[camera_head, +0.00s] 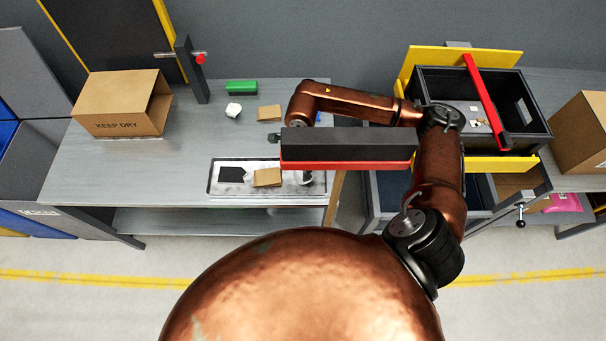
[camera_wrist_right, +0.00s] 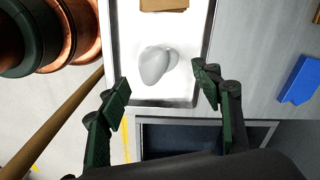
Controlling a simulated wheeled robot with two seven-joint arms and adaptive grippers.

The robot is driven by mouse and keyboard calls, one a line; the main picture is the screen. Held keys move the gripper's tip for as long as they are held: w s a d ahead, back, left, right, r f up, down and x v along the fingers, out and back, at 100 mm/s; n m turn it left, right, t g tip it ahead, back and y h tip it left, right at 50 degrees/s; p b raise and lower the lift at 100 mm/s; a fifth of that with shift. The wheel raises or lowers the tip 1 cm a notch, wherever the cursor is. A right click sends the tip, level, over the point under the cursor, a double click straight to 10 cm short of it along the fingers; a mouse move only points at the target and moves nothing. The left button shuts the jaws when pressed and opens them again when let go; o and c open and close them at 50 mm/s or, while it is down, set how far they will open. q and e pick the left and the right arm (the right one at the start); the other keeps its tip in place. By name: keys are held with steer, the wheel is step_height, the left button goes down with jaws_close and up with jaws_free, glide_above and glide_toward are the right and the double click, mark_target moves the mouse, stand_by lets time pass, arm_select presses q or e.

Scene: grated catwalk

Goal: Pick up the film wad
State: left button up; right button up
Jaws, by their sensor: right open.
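The film wad (camera_wrist_right: 155,63) is a pale grey, rounded, crumpled lump. It lies in a white-bottomed tray (camera_wrist_right: 120,45) with a dark rim, near the tray's end, in the right wrist view. My right gripper (camera_wrist_right: 161,76) is open, its two green-padded fingers spread on either side of the view with the wad between and beyond them; it does not touch the wad. My left gripper is not in view.
A brown cardboard piece (camera_head: 267,177) lies in the tray. A white lump (camera_head: 234,110), another cardboard piece (camera_head: 269,113) and a green block (camera_head: 241,87) are on the table behind. A cardboard box (camera_head: 120,105) stands left.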

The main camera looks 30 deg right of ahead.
steer(key=shift+s+d+f, duration=0.1)
steer(key=shift+f, duration=1.25)
steer(key=shift+s+d+f, duration=0.1)
steer(key=shift+f, duration=1.25)
steer(key=c, duration=0.9)
steer(key=shift+r, duration=0.15)
